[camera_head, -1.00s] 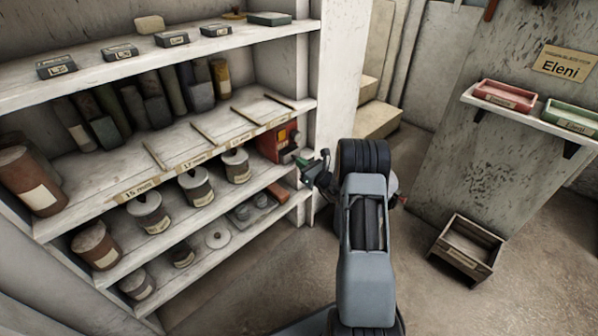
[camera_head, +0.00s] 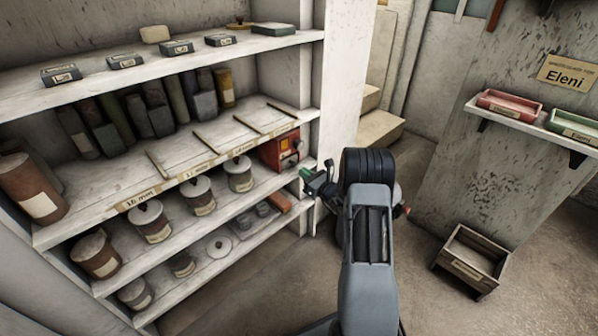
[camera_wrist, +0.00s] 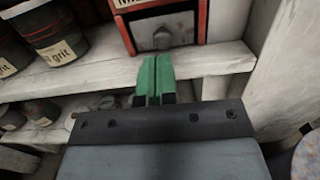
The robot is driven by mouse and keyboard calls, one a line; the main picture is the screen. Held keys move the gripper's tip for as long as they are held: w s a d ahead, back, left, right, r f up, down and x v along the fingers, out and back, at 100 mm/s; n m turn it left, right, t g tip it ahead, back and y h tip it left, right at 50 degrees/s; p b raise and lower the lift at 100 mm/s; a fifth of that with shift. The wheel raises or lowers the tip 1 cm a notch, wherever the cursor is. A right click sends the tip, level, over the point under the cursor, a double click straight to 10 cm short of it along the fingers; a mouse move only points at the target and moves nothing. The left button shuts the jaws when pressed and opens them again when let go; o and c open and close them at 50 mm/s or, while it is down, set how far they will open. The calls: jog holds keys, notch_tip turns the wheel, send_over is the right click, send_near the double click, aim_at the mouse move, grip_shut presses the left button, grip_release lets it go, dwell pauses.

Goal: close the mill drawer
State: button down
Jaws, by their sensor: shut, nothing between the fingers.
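The mill (camera_head: 283,152) is a red box at the right end of the middle shelf. In the wrist view, its lower front shows a grey drawer face (camera_wrist: 162,38) with a round dark knob inside a red frame. How far the drawer stands out is hard to tell. My gripper (camera_wrist: 155,72) has green fingers pressed together, shut and empty. They point at the mill from just in front of and below the knob, with no clear contact. In the head view, my gripper (camera_head: 306,172) is at the shelf's right front edge, beside the mill.
A white shelf upright (camera_wrist: 290,75) stands close on the right. An open wooden box (camera_head: 471,258) sits on the floor, and a wall shelf (camera_head: 528,125) holds red and green trays.

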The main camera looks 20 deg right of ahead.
jog(key=r+p+v, duration=0.1)
jog(key=p+v, duration=0.2)
jog(key=v, duration=0.8)
jog(key=s+a+r+n+g+y+p, duration=0.35)
jog(key=a+r+n+g+p, duration=0.4)
jog(key=a+r, duration=0.35)
jog(key=s+a+r+n+g+y+p, duration=0.2)
jog(key=s+a+r+n+g+p, duration=0.2)
jog(key=a+r+n+g+p, duration=0.7)
jog(key=s+d+r+n+t+h+p, duration=0.1)
jog(key=s+r+n+h+p, duration=0.5)
jog(key=r, duration=0.6)
jog(key=s+d+r+n+t+h+p, duration=0.1)
jog(key=s+r+n+t+h+p, duration=0.2)
jog(key=r, duration=0.9)
jog(key=s+n+h+p, duration=0.3)
jog(key=s+n, duration=0.1)
jog(key=s, duration=0.1)
jog(key=shift+d+r+n, duration=0.35)
jog(key=shift+d, duration=0.05)
jog(key=shift+s+t, duration=0.1)
jog(key=shift+t, duration=0.15)
